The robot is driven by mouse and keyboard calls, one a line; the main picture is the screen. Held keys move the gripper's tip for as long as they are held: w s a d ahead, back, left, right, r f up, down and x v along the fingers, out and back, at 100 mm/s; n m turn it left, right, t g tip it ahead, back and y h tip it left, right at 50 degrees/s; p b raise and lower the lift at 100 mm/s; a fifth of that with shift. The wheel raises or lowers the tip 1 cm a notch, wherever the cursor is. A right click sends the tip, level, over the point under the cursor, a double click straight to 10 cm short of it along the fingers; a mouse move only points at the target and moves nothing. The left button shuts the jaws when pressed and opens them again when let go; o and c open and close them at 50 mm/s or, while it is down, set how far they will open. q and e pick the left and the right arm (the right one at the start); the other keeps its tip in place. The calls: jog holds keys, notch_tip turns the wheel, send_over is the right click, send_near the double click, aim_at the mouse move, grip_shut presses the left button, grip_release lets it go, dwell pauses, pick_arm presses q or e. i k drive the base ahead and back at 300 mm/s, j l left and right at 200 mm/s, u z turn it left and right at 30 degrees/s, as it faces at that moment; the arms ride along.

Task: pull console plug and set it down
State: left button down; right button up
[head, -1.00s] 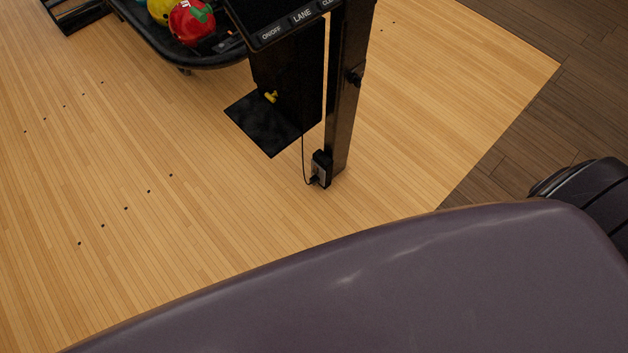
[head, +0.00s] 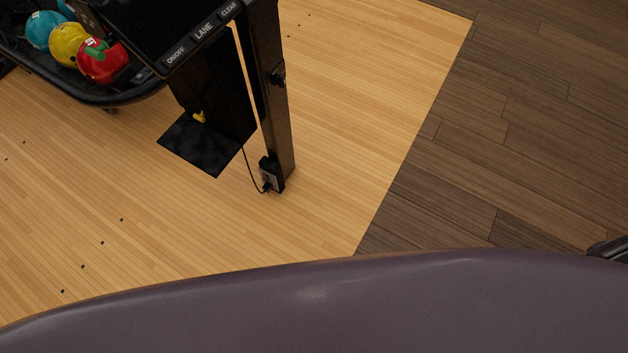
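The console (head: 150,28) stands at the upper left, with ON/OFF, LANE and CLEAR buttons along its edge. A black outlet box (head: 269,171) sits low on the dark post (head: 272,110). A small black plug (head: 267,187) is at the lower part of the box, with a thin black cord (head: 249,172) running from it up toward the console's pedestal. The plug appears to be in the box, though it is small and dark. Neither of my grippers is in view.
A ball rack (head: 110,95) with blue, yellow and red balls stands at the upper left. A black base plate (head: 205,150) lies under the console. A purple curved surface (head: 330,305) fills the bottom. Floor right of the post is clear.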

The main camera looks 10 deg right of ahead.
aim_at(267, 187)
jog(key=i+j+z, duration=0.15)
jog(key=j+z, duration=1.6)
jog(key=k+j+z, duration=0.15)
jog(key=j+z, duration=0.3)
jog(key=k+j, duration=0.25)
jog(key=j, duration=0.3)
jog(key=k+j+z, duration=0.15)
jog(key=k+j, duration=0.15)
jog(key=j, duration=0.2)
jog(key=k+j, duration=0.25)
jog(key=j, duration=0.25)
jog(key=k+j+z, duration=0.15)
jog(key=k+j, duration=0.15)
jog(key=j, duration=0.2)
jog(key=k+j, duration=0.35)
jog(key=j, duration=0.15)
jog(key=i+z, duration=0.05)
